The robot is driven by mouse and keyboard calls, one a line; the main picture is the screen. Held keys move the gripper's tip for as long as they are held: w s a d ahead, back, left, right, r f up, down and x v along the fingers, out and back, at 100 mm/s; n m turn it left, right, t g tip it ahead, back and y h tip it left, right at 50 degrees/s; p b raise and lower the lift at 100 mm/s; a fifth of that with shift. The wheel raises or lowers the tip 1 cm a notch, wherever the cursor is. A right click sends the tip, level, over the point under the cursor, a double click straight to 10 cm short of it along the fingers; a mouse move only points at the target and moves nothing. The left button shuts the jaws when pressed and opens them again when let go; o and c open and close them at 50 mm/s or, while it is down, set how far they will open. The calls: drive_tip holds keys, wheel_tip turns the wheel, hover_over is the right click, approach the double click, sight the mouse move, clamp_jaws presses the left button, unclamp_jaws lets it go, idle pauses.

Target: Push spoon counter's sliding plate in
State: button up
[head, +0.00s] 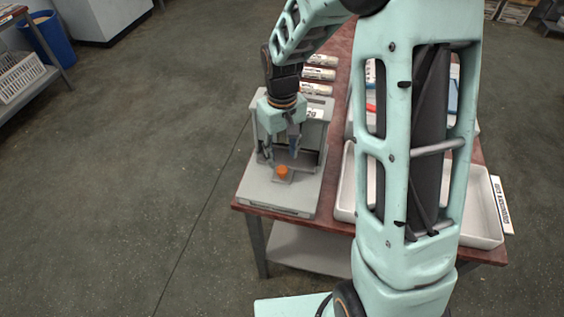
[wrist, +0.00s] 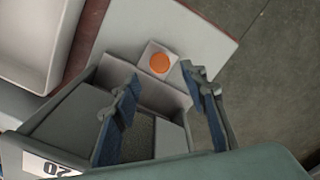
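The spoon counter (head: 263,190) is a pale grey press at the table's front left corner, with a flat base and an upright frame. An orange round knob (head: 282,171) sits on a small light block on the base; it also shows in the wrist view (wrist: 159,63). I cannot tell for sure which part is the sliding plate. My gripper (head: 281,153) is above the counter, beside its frame, pointing down. In the wrist view its two blue-padded fingers (wrist: 160,78) are spread with nothing between them. The knob appears just beyond the fingertips. Contact with the counter cannot be judged.
The brown table (head: 329,226) holds a white tray (head: 345,190) right of the counter, partly hidden by my arm. Several labelled white items (head: 318,74) lie behind the counter. A sign (head: 502,205) is at the right edge. Open floor (head: 130,150) lies left.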

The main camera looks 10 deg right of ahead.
wheel_tip(320, 180, up, 7)
drive_tip(key=shift+f, duration=0.2)
drive_tip(key=n+t+h, duration=0.2)
drive_tip(key=n+h, duration=0.2)
drive_tip(key=n, duration=1.4)
approach(282, 170)
drive_tip(key=x, duration=0.8)
drive_tip(key=shift+w+f+b, duration=0.1)
drive_tip(key=shift+f+b, duration=0.15)
drive_tip(key=shift+b, duration=0.05)
clamp_jaws()
